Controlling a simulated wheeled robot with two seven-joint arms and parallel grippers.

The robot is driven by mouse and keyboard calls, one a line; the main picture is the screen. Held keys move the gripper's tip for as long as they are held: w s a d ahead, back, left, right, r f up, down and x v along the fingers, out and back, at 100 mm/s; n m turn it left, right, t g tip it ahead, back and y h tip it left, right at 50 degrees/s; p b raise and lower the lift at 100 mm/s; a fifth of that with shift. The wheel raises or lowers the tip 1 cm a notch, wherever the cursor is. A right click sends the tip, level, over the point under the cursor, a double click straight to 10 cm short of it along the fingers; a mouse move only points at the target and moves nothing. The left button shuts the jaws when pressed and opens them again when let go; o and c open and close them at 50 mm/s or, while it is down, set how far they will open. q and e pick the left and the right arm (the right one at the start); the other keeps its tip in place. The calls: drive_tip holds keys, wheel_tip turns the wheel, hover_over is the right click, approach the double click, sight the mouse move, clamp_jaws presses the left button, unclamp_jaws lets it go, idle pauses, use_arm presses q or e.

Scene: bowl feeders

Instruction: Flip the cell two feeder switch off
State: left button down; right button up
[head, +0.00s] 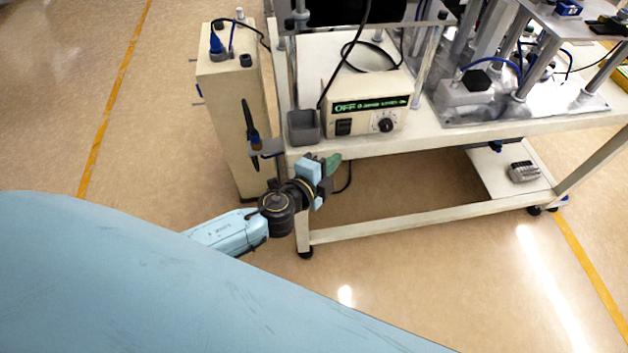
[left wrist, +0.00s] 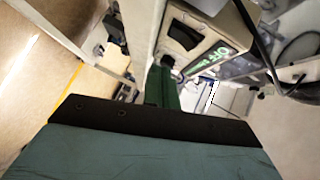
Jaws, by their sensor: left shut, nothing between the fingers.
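The feeder control box (head: 367,89) is cream, with a green strip reading "OFF" (head: 346,107), a black rocker switch (head: 344,127) at its lower left and a round knob (head: 386,124). It stands near the front edge of the white cart. My left gripper (head: 333,162) is shut and empty, below and in front of the switch, apart from it, by the cart's front edge. In the left wrist view the green fingers (left wrist: 162,88) point toward the box front, where the switch (left wrist: 185,34) shows dark. Which way the rocker is pressed is too small to tell. My right gripper is out of view.
A small grey bin (head: 304,128) stands left of the box on the cart (head: 440,137). A tall cream cabinet (head: 229,110) stands left of the cart. Metal fixtures with posts (head: 530,80) fill the right. A black cable (head: 341,75) runs over the box.

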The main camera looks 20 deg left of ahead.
use_arm(q)
drive_tip(key=f+v, duration=0.1)
drive_tip(key=v, duration=0.5)
drive_tip(key=shift+s+f+b, duration=0.2)
drive_tip(key=shift+s+b, duration=0.1)
drive_tip(key=shift+b, duration=0.1)
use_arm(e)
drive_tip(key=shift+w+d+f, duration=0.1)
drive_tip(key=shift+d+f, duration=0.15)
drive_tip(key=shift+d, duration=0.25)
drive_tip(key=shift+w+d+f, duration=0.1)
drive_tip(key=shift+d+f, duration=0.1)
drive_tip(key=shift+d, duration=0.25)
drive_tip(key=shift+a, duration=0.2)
